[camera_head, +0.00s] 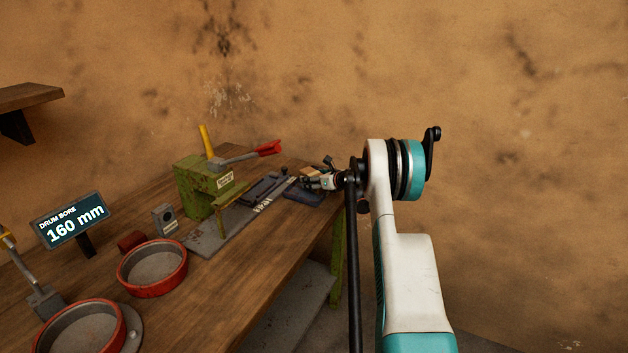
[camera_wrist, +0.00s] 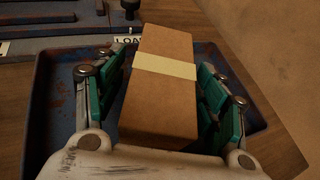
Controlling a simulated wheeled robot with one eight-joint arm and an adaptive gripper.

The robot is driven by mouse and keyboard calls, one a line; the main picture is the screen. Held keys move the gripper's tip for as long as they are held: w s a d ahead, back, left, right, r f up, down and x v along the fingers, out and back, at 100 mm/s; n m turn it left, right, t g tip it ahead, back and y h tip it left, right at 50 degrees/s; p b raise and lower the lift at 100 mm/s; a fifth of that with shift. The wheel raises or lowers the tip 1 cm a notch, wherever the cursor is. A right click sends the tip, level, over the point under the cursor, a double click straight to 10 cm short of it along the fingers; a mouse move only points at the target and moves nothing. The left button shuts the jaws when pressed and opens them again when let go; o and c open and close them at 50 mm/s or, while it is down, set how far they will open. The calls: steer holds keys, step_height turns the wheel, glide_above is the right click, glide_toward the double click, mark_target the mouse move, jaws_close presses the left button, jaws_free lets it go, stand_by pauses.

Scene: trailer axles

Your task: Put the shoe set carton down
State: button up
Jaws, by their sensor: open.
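The shoe set carton (camera_wrist: 157,105) is a brown box with a pale yellow band across it. In the wrist view it lies between the fingers of my gripper (camera_wrist: 163,88), over a dark blue tray (camera_wrist: 48,110). My gripper is open, with a finger on either side of the carton; a dark gap shows at the left finger. Whether the carton's underside touches the tray is hidden. In the head view my gripper (camera_head: 318,181) is at the far end of the bench, and only a small part of the carton (camera_head: 313,170) shows behind it.
A green machine (camera_head: 203,188) with a red-tipped lever stands left of the tray on the wooden bench (camera_head: 225,285). Red-rimmed drums (camera_head: 153,267) and a "160 mm" sign (camera_head: 70,220) are nearer. The bench's right edge is close to my arm.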

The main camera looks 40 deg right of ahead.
steer(key=p+v, duration=0.2)
steer(key=v, duration=0.9)
steer(key=shift+s+r, duration=0.2)
steer(key=shift+s, duration=0.1)
